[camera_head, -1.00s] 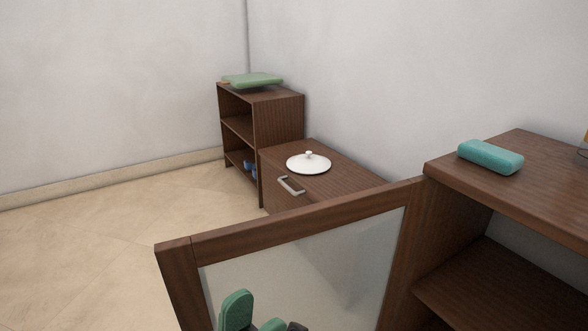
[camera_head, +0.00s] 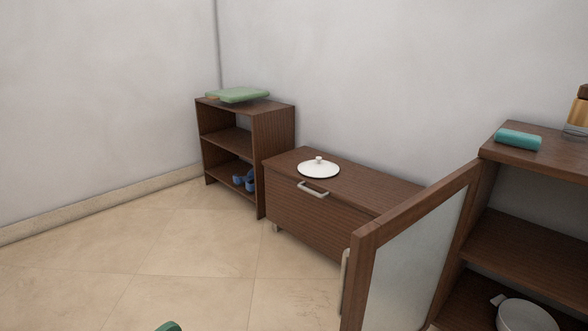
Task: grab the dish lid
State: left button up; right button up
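The white dish lid (camera_head: 318,169) with a small knob lies on top of a low brown cabinet (camera_head: 384,196) against the wall, some way ahead of me. Nothing covers it. A small green tip shows at the bottom edge of the view, too little to tell which part it is. Neither gripper's fingers can be made out.
An open glass door (camera_head: 417,264) stands between me and the low cabinet's right end. A small bookshelf (camera_head: 273,163) stands beyond the cabinet. Floor at left is clear.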

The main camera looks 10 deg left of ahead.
aim_at(318, 168)
jog(key=i+j, duration=0.15)
jog(key=j, duration=0.2)
jog(key=i+j, duration=0.1)
jog(key=j, duration=0.25)
jog(key=i+j, duration=0.15)
jog(key=j, duration=0.2)
jog(key=i+j, duration=0.15)
jog(key=j, duration=0.2)
jog(key=i+j, duration=0.15)
jog(key=j, duration=0.2)
jog(key=i+j, duration=0.1)
jog(key=j, duration=0.25)
jog(key=i+j, duration=0.1)
jog(key=i, duration=1.2)
jog(key=i+l, duration=0.6)
